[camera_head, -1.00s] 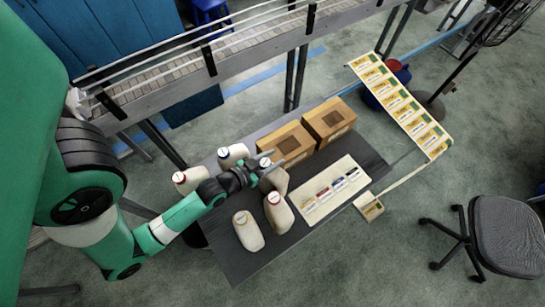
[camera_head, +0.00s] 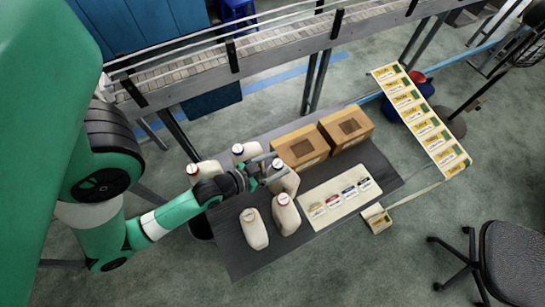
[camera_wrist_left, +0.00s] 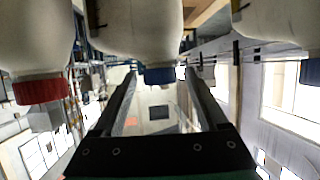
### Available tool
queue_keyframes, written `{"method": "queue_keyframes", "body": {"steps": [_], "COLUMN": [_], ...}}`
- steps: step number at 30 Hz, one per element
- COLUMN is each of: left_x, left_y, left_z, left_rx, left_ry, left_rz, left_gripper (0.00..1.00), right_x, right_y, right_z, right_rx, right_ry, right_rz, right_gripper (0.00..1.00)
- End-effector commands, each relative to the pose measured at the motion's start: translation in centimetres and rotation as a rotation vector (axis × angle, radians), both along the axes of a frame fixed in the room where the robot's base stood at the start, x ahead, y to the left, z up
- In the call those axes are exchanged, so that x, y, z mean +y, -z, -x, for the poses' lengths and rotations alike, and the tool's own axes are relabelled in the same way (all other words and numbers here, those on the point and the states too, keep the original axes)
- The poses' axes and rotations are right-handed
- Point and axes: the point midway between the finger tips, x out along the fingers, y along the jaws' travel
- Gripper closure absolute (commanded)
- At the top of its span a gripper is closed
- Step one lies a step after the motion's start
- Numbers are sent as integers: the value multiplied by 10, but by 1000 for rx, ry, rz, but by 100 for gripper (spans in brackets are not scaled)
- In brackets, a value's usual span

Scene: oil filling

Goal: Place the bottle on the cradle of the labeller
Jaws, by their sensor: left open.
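Several cream bottles stand upright on a dark table (camera_head: 228,252). My left gripper (camera_head: 272,167) is open at the neck of one bottle (camera_head: 286,183) beside the cardboard boxes. In the left wrist view, which is upside down, a blue-capped bottle (camera_wrist_left: 135,30) shows with its cap in line with the gap between the fingers (camera_wrist_left: 160,88); I cannot tell whether they touch it. I cannot make out the labeller's cradle. My right gripper is out of view.
Two more bottles (camera_head: 209,170) (camera_head: 246,152) stand behind my gripper. Two cardboard boxes (camera_head: 302,147) (camera_head: 346,127) are at the back of the table. A cream board (camera_head: 338,205) with coloured labels lies at the right. A label strip (camera_head: 420,118) and an office chair (camera_head: 515,260) are beyond it.

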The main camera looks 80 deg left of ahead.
Motion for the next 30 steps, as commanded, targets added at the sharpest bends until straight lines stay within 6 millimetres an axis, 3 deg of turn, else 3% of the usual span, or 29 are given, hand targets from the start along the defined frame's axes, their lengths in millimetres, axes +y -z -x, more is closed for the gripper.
{"method": "queue_keyframes", "body": {"steps": [7, 14, 26, 29, 30], "left_x": [-26, -34, -33, -25, -21], "left_y": [-21, -30, -32, -45, -56], "left_z": [48, 62, 58, 33, 14], "left_rx": [5, 0, -8, -57, -93], "left_ry": [-1, -1, 3, 28, 46], "left_rz": [2, 0, -6, -32, -50], "left_gripper": [24, 24, 24, 24, 24], "right_x": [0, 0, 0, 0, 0], "right_y": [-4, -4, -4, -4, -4], "right_z": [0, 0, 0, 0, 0], "right_rx": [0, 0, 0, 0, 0], "right_ry": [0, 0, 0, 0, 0], "right_rz": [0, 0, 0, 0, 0], "right_gripper": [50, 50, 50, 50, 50]}}
